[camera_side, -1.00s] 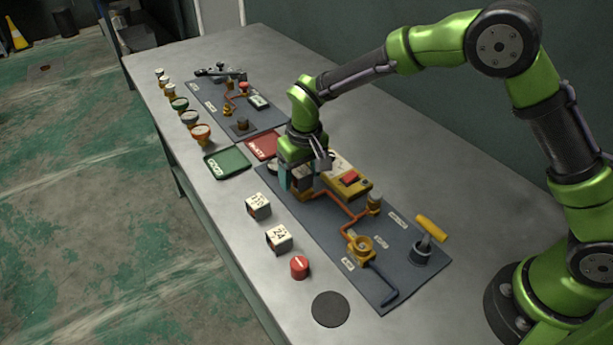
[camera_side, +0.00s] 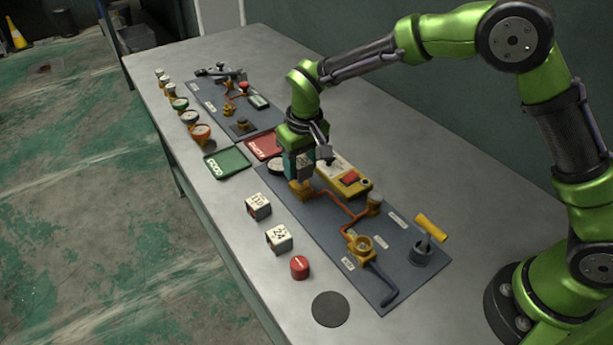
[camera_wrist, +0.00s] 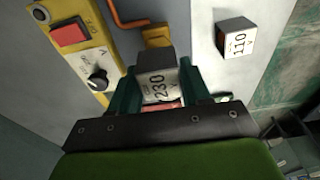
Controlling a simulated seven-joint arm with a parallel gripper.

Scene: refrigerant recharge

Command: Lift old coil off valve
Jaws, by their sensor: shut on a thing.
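My gripper (camera_side: 299,168) is over the brass valve (camera_side: 302,191) at the left end of the near dark panel in the side view. In the wrist view its teal fingers (camera_wrist: 157,92) are shut on the sides of the old coil (camera_wrist: 160,80), a dark block with a white label reading 230. The valve's brass part (camera_wrist: 156,38) shows beyond the coil in the wrist view. In the side view the fingers hide most of the coil, and the valve shows just below them. I cannot tell whether coil and valve still touch.
A yellow box (camera_side: 345,181) with a red switch stands close beside the valve. Blocks marked 110 (camera_side: 258,206) and 24 (camera_side: 279,238) and a red cap (camera_side: 300,267) stand along the front. A green tray (camera_side: 227,163) and a red tray (camera_side: 262,146) lie left of the panel.

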